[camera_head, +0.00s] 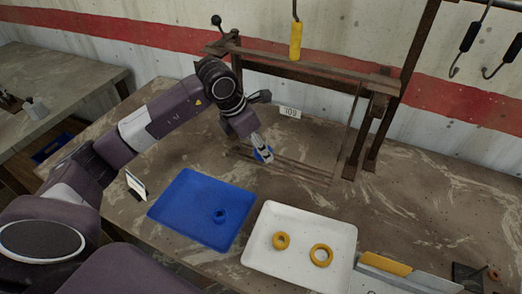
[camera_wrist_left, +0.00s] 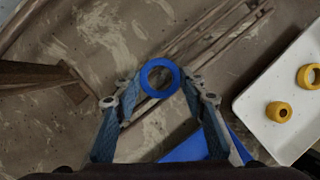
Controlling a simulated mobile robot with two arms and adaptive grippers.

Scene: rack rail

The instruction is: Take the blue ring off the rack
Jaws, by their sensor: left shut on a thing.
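My left gripper (camera_head: 261,142) is shut on a blue ring (camera_head: 264,154) at the left end of the low rack rails (camera_head: 290,168). In the left wrist view the blue ring (camera_wrist_left: 145,78) sits between the fingertips of the left gripper (camera_wrist_left: 160,80), its hole facing the camera. The rack rails (camera_wrist_left: 225,30) run behind it there. I cannot tell whether the ring is around a rail or clear of it. Another blue ring (camera_head: 219,216) lies in the blue tray (camera_head: 178,200). My right gripper is not in view.
A white tray (camera_head: 300,222) holds two yellow rings (camera_head: 281,240). A tall brown frame (camera_head: 310,68) stands behind the rails, with a yellow-handled tool (camera_head: 295,40) hanging above. A small card (camera_head: 136,185) stands left of the blue tray. Bare tabletop lies right of the rails.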

